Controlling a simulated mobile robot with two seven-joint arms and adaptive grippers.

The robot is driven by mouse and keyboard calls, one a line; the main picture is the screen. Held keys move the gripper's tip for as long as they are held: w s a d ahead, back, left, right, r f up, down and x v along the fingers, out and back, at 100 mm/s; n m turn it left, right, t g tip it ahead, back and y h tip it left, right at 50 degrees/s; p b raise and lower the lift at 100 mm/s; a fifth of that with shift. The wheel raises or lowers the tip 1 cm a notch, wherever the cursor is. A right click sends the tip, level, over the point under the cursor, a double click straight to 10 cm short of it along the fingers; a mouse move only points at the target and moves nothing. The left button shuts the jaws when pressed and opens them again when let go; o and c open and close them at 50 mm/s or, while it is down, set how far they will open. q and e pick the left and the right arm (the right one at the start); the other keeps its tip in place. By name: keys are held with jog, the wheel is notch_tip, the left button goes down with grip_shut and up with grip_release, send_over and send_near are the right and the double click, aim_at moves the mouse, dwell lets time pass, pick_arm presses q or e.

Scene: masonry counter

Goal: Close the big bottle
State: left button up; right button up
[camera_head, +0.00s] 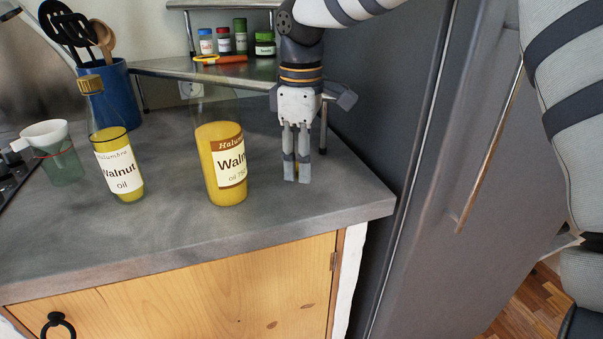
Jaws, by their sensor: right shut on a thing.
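The big bottle (222,165) stands upright on the grey counter, with yellow oil and a "Walnut oil" label. Its upper part is clear glass, hard to see against the counter, and no cap shows on it. A smaller walnut oil bottle (117,165) stands to its left with a gold cap (90,84) on. My right gripper (297,176) points down just right of the big bottle, apart from it. Its fingers are shut on a small gold-yellow thing, mostly hidden, which looks like a cap. My left gripper is not in view.
A funnel in a green glass (60,165) and a blue utensil holder (115,98) stand at the left. A raised shelf (165,67) with several jars (240,38) is behind. The fridge (385,120) borders the counter's right edge. The front counter strip is clear.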

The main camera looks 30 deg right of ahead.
aim_at(218, 131)
jog(key=s+a+r, duration=0.5)
jog(key=a+r, duration=0.4)
jog(key=a, duration=0.4)
jog(key=shift+r, duration=0.35)
